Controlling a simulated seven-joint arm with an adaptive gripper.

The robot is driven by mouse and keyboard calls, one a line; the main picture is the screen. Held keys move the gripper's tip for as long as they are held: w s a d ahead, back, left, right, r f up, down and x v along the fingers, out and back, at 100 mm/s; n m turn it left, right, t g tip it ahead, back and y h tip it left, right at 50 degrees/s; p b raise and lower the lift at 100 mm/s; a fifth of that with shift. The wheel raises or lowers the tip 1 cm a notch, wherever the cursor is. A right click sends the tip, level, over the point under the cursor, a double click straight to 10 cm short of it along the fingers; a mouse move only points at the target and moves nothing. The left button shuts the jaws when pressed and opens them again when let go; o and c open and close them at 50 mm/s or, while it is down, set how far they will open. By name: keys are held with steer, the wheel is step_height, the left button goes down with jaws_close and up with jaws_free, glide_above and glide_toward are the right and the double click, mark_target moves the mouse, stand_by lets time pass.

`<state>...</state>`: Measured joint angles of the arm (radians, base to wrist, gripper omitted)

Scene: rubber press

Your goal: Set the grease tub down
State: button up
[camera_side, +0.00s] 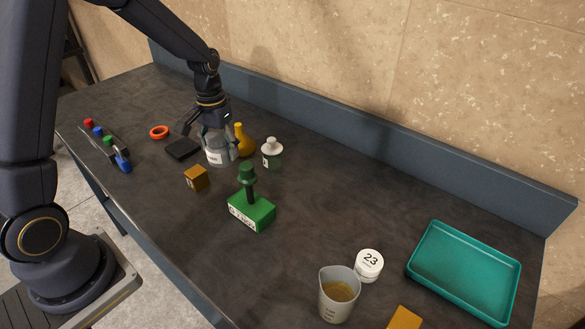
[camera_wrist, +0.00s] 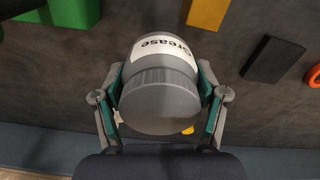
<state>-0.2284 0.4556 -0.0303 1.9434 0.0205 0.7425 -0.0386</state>
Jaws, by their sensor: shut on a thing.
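The grease tub (camera_wrist: 158,95) is a grey tub with a ridged lid and a white label reading "Grease". In the wrist view my gripper (camera_wrist: 160,105) has a finger on each side of it, closed on its sides. In the side view the tub (camera_side: 217,156) is upright below my gripper (camera_side: 216,130), at the back-left part of the dark bench. Its base looks at or very close to the bench top; I cannot tell whether it touches.
Close around the tub are a yellow flask (camera_side: 244,143), a white-capped bottle (camera_side: 272,154), a black block (camera_side: 182,148) and an orange block (camera_side: 197,178). A green stamp (camera_side: 251,211) stands nearer the front. A teal tray (camera_side: 464,273) is at right.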

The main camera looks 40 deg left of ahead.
mark_target(226, 180)
step_height(226, 180, down, 7)
steer(key=shift+r, duration=0.1)
stand_by(0.4)
steer(key=o, duration=1.4)
steer(key=shift+o, duration=0.2)
